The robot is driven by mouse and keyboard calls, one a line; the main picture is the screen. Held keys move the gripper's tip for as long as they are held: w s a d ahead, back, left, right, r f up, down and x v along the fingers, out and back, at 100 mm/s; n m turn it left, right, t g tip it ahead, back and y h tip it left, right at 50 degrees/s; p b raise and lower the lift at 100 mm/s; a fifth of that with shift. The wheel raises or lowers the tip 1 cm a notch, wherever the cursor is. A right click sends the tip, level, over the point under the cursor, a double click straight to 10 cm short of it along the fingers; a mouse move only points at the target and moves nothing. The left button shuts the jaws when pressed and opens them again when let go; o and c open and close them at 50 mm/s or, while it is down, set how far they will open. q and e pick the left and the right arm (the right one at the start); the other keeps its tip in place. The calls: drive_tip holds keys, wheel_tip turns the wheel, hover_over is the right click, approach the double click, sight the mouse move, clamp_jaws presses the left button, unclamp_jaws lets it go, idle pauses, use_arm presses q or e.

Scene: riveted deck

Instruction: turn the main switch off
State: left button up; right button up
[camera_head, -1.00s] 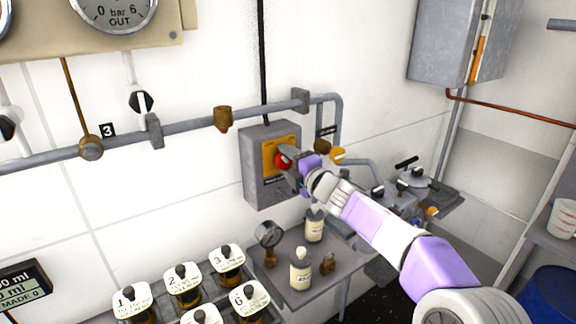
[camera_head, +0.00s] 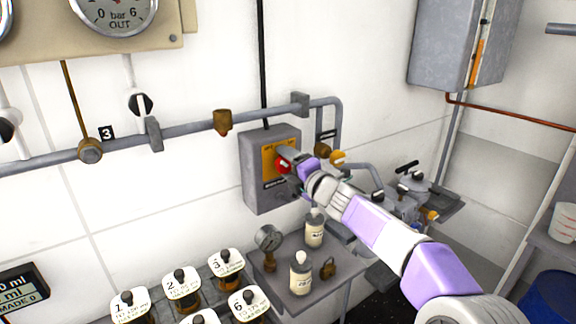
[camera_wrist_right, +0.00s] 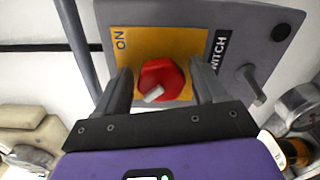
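The main switch is a grey box (camera_head: 256,172) on the wall with a yellow plate and a red knob (camera_head: 282,166). In the right wrist view, the red knob (camera_wrist_right: 163,77) carries a pale pointer bar slanting to the lower left. The word ON shows on the yellow plate (camera_wrist_right: 188,40), left of the knob. My right gripper (camera_wrist_right: 163,85) is open, one finger on each side of the knob. A narrow gap seems to show at each finger; I cannot tell whether either touches. In the head view, my right gripper (camera_head: 287,164) partly covers the knob. My left gripper is out of view.
A grey pipe (camera_head: 188,126) with a brass fitting runs above and around the box. A peg (camera_wrist_right: 252,85) projects beside the knob.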

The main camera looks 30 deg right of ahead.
drive_tip(key=shift+o, duration=0.3)
drive_tip(key=shift+s, duration=0.1)
drive_tip(key=s, duration=0.7)
drive_tip(key=shift+s+d+p, duration=0.2)
drive_tip(key=shift+d+p, duration=0.1)
